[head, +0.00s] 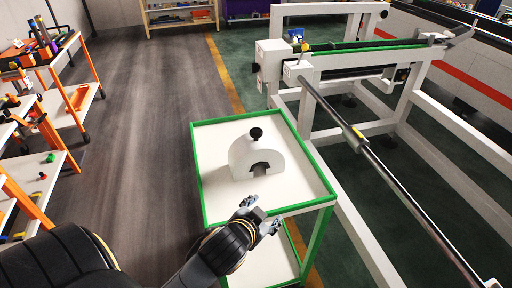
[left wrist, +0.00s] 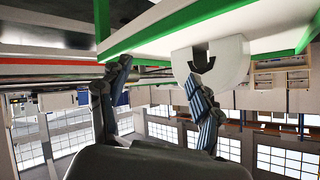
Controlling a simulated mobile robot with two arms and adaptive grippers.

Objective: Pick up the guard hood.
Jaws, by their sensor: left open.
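The guard hood (head: 243,158) is a white arched block with a black knob on top and a dark opening in its near face. It stands upright on a white table with a green rim (head: 214,223). My left gripper (head: 263,214) is open and empty over the near part of the table, on the near side of the hood and apart from it. In the left wrist view, the picture is turned over; the hood (left wrist: 232,69) shows beyond the right finger of the open gripper (left wrist: 158,76). My right gripper is not in view.
A white frame machine (head: 305,80) with a long dark bar (head: 372,158) stands close to the table's right side. Shelves with orange posts (head: 48,130) hold small parts at the left. The grey floor between them is clear.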

